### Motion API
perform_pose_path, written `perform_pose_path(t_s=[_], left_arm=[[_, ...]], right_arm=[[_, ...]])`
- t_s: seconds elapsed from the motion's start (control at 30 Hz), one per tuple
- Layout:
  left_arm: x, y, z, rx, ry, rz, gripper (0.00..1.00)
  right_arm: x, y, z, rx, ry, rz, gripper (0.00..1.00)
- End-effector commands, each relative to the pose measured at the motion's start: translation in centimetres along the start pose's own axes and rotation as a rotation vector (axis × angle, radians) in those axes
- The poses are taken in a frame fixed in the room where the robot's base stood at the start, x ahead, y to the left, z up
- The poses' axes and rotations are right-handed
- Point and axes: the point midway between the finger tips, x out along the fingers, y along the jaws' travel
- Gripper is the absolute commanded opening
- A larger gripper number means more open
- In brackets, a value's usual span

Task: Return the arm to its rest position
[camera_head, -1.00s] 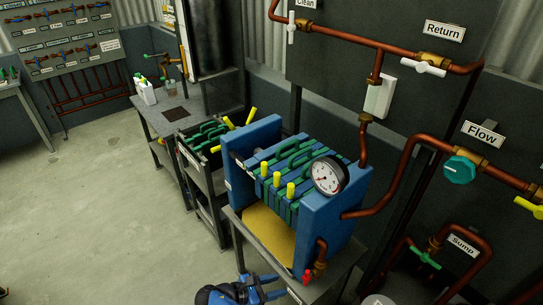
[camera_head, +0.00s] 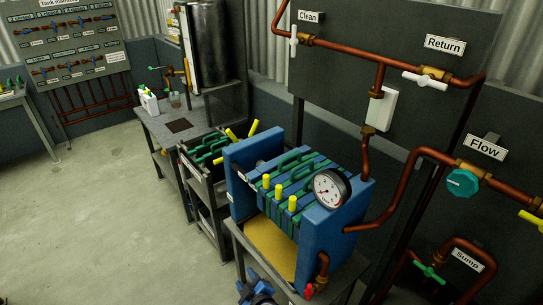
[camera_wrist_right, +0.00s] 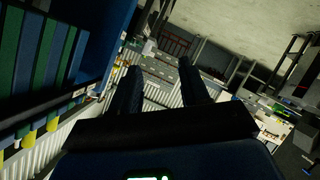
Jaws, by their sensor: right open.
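My right gripper (camera_head: 258,289) is dark blue and black. It shows at the bottom edge of the head view, just in front of the blue press's table. In the right wrist view its two dark fingers (camera_wrist_right: 160,75) stand apart with nothing between them. The fingertips point toward the floor and the far wall fittings. Most of the right arm is out of frame. My left gripper is in neither view.
The blue filter press (camera_head: 326,232) with green plates and a round gauge (camera_head: 331,188) stands close beside the right gripper. A trolley (camera_head: 205,190) and bench (camera_head: 160,125) stand behind. Copper pipes (camera_head: 406,190) run along the right wall. Open floor (camera_head: 90,220) lies left.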

Motion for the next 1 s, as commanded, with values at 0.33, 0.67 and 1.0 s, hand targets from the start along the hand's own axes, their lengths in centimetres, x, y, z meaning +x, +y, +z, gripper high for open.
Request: perform_pose_path(t_s=[0.33,0.67,1.0], left_arm=[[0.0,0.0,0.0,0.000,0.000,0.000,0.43],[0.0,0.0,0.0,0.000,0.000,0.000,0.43],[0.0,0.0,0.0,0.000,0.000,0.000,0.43]], right_arm=[[-17.2,9.4,1.6,0.476,0.359,0.242,0.46],[-32.9,14.2,3.6,0.679,0.412,0.474,0.46],[-38.6,12.1,7.8,0.741,0.219,0.561,0.46]])
